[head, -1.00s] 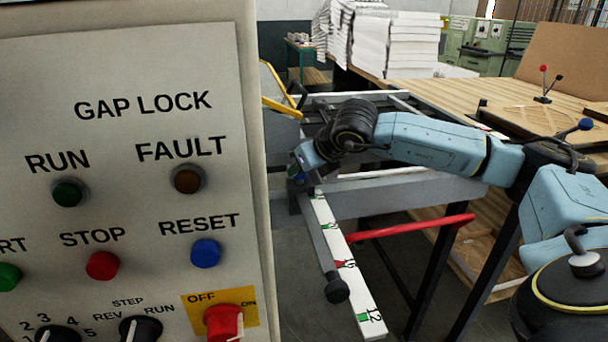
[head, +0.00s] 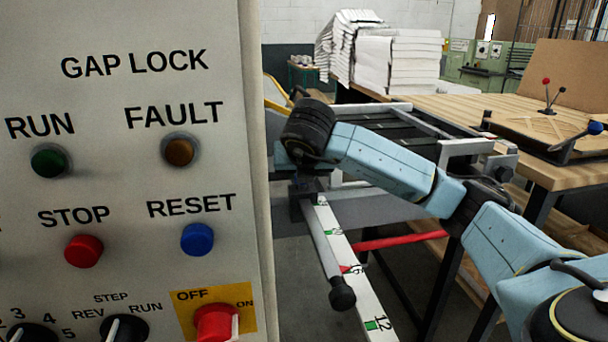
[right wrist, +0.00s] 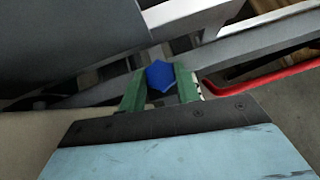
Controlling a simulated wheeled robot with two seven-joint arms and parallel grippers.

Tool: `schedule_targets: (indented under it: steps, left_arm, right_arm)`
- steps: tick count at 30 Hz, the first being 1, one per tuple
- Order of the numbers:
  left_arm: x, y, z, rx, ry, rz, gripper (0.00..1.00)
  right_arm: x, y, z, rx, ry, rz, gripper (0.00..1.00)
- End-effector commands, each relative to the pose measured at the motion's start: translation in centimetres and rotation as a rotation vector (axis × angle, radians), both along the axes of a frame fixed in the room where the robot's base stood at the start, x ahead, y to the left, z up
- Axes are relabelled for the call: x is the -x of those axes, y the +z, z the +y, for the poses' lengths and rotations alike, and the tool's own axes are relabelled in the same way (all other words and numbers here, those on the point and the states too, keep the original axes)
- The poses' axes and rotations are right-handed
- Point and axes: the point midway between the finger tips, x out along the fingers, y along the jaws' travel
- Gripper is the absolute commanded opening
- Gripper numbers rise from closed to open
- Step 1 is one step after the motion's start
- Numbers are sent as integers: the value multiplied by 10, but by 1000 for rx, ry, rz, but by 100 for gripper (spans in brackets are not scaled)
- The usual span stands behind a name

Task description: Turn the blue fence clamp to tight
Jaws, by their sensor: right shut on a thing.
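The blue fence clamp (right wrist: 160,74) shows in the right wrist view as a small blue faceted knob. My right gripper (right wrist: 160,82) has its two green fingers on either side of it, shut on it. In the head view my right arm reaches in from the right to the fence rail behind the control panel's edge. There the wrist hides the clamp, and the fingers cannot be made out. I cannot tell from these frames how far the clamp is turned. My left gripper is not in view.
A grey control panel (head: 130,180) fills the left of the head view, close to my right wrist. A white scale rail (head: 348,262) and a dark-ended rod (head: 342,293) run toward me. A red bar (head: 400,240) crosses below my arm. A wooden bench (head: 460,130) stands behind.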

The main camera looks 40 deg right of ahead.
Motion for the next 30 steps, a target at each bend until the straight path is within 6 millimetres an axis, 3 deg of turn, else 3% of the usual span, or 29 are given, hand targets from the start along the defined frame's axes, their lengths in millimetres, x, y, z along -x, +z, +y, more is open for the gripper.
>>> schedule_targets:
  steps: [9, 25, 26, 27, 30]
  left_arm:
    - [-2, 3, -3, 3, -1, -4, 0]
    - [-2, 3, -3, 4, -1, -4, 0]
    - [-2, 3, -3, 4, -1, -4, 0]
    - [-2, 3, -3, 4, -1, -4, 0]
    - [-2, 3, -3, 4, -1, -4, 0]
  right_arm:
    - [-1, 0, 2, -1, -116, 1, 10]
    - [-1, 0, 1, 1, -139, 1, 10]
    - [-1, 0, 1, 1, -139, 1, 35]
    - [-1, 0, 1, 0, -138, 0, 40]
    - [-1, 0, 1, 0, -138, 0, 42]
